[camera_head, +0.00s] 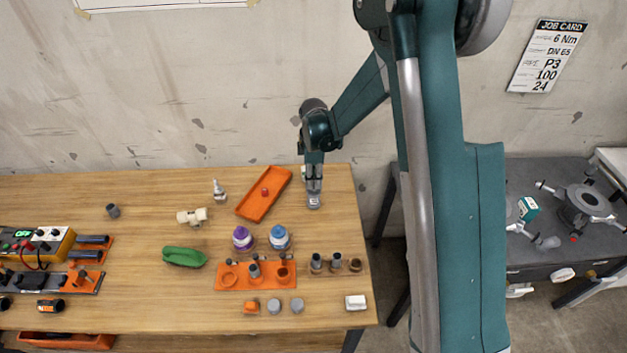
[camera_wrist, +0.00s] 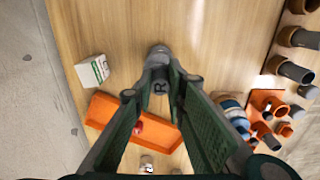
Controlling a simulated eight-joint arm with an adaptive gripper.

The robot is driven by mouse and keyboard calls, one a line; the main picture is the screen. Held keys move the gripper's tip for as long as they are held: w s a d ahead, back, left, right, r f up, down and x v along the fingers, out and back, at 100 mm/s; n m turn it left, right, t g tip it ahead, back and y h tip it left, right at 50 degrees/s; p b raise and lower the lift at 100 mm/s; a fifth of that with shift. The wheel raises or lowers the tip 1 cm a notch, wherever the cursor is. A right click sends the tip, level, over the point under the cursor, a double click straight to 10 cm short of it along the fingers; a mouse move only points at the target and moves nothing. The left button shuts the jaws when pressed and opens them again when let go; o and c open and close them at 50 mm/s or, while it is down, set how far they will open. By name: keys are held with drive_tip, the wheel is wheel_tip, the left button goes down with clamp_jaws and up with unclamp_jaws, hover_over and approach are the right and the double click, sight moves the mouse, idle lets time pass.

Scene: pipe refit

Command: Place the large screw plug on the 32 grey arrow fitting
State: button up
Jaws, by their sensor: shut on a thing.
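My gripper (camera_head: 314,188) is shut on a grey piece (camera_head: 313,203) near the table's back right. In the wrist view my fingertips (camera_wrist: 160,78) close on this grey piece (camera_wrist: 159,51), and a dark letter R shows between the fingers. It may be the large screw plug; the fingers hide part of it. Several grey fittings stand at the right front of the table, including one (camera_head: 316,263) and another (camera_head: 355,265). They also show at the right of the wrist view (camera_wrist: 296,71). I cannot read which is the 32 grey arrow fitting.
An orange tray (camera_head: 251,208) with a red piece (camera_head: 265,191) lies left of my gripper. Purple (camera_head: 242,238) and blue (camera_head: 279,237) rolls stand behind an orange holder (camera_head: 232,282). A white box (camera_head: 356,302) sits at the front right. Wood between gripper and fittings is clear.

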drive_tip(key=shift+f, duration=0.15)
drive_tip(key=o, duration=0.8)
drive_tip(key=shift+r, duration=0.2)
wheel_tip(320, 180, up, 12)
idle(0.3)
idle(0.6)
